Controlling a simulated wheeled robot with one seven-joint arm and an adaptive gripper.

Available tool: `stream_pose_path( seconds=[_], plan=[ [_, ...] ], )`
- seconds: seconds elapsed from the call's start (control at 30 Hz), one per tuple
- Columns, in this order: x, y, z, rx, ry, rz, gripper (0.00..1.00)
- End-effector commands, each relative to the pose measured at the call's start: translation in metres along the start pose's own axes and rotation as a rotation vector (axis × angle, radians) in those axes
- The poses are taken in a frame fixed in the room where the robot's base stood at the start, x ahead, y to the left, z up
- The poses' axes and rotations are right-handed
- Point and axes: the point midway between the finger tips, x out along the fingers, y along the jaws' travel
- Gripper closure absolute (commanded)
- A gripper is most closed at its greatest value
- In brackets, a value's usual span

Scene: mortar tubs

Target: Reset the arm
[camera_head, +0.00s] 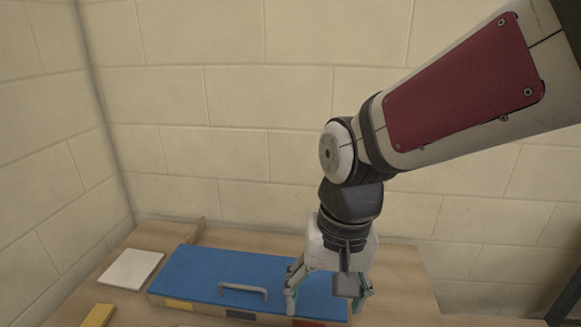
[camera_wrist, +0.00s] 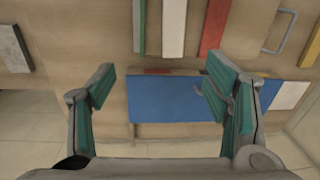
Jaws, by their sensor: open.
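My gripper (camera_head: 328,298) hangs pointing down, in front of the right part of the blue-topped box (camera_head: 215,270) in the head view. Its two fingers are spread apart with nothing between them. In the wrist view, the open fingers of my gripper (camera_wrist: 158,76) frame the workbench, and the blue top (camera_wrist: 170,100) shows beyond and between them. I cannot tell the exact height of the fingertips above the box. My arm reaches in from the upper right of the head view, bent at the wrist.
A grey handle (camera_head: 243,290) is on the box. A white tile (camera_head: 130,268) and a yellow block (camera_head: 97,316) lie to its left. The wrist view shows a white bar (camera_wrist: 173,28), a red bar (camera_wrist: 214,25) and a grey slab (camera_wrist: 15,48). Block walls stand behind and left.

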Motion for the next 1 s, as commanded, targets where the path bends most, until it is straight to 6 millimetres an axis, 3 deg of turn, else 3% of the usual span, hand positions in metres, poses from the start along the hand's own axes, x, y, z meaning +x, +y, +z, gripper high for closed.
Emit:
stream_pose_path(
  seconds=[0.03, 0.2, 0.4, 0.77, 1.0],
  plan=[
    [-0.014, 0.018, 0.007, 0.001, 0.016, -0.007, 0.30],
    [-0.046, 0.069, 0.041, -0.025, 0.050, -0.003, 0.30],
    [-0.064, 0.111, 0.084, -0.050, 0.082, 0.023, 0.30],
    [-0.069, 0.146, 0.140, -0.068, 0.116, 0.075, 0.30],
    [-0.107, 0.143, 0.137, -0.077, 0.163, 0.075, 0.30]
  ],
)
